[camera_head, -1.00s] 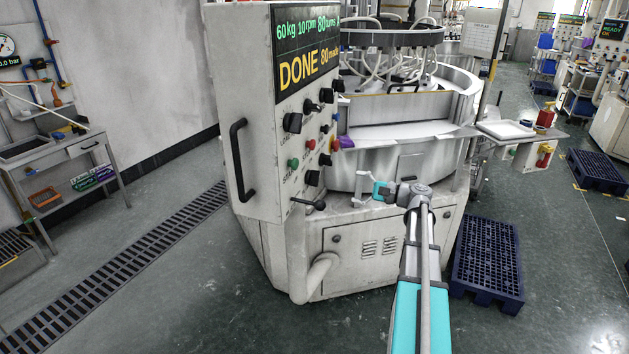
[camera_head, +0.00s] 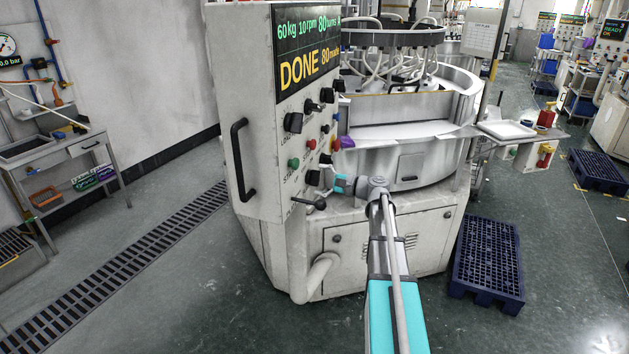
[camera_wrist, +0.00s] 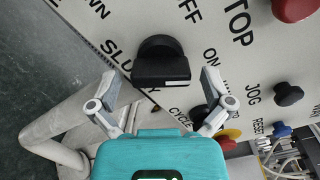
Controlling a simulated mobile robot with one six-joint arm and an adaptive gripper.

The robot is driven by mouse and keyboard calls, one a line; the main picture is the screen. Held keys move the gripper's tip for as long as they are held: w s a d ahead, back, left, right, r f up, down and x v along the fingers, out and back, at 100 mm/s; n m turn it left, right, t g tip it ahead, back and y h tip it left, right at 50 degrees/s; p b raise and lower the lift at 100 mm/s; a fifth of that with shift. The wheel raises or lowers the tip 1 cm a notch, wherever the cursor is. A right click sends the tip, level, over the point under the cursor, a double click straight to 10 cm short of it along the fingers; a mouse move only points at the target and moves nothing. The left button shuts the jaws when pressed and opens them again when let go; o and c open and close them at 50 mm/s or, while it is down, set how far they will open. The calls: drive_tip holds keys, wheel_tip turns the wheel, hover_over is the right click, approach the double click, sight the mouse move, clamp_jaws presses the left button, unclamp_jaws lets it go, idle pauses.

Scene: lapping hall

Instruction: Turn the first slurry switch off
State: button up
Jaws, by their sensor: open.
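The slurry switch (camera_wrist: 160,62) is a black rotary knob with a raised bar on the white slanted panel. Partly hidden "SLU" lettering, "OFF" and "ON" show around it in the wrist view. In the head view it appears as the black knob (camera_head: 313,178) low on the panel. My gripper (camera_wrist: 159,80) is open, with one finger on each side of the knob's near edge. I cannot tell whether a finger touches it. In the head view my gripper (camera_head: 338,184) is just right of the knob. I cannot tell which mark the bar points to.
Close by are another black knob (camera_wrist: 200,114), partly behind my right finger, a black jog button (camera_wrist: 288,95), a red button (camera_wrist: 295,7) and a blue reset button (camera_wrist: 280,130). A dark-blue pallet (camera_head: 487,262) lies on the floor right of the machine.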

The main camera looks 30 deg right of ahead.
drive_tip(key=shift+w+a, duration=0.25)
drive_tip(key=shift+w, duration=0.05)
